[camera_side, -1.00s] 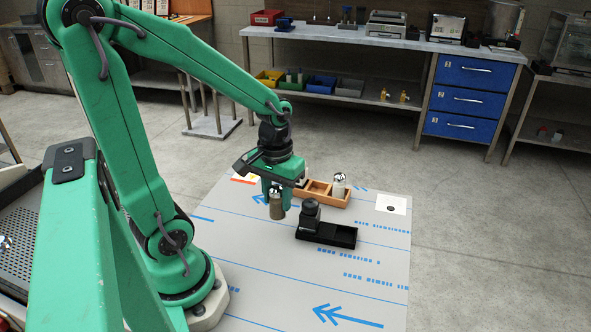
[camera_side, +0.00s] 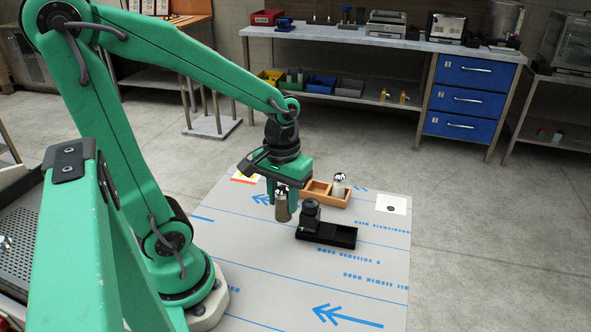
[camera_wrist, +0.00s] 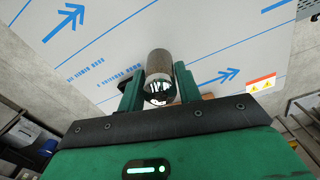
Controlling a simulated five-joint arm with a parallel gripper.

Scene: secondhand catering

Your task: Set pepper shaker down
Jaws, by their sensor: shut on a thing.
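My gripper (camera_side: 282,207) is shut on the pepper shaker (camera_side: 282,210), a brownish cylinder with a shiny metal top. It is held between the fingers, roughly upright, left of the two caddies. Whether its base touches the sheet below cannot be told. In the wrist view the pepper shaker (camera_wrist: 159,67) sits between the two fingers of my gripper (camera_wrist: 159,85), its metal cap nearest the camera.
A wooden two-part caddy (camera_side: 318,189) holds a pale shaker (camera_side: 339,186) in its right part. A black caddy (camera_side: 340,235) holds a dark shaker (camera_side: 310,213) in its left part. The printed sheet (camera_side: 255,270) is clear in front. A white card (camera_side: 391,204) lies at right.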

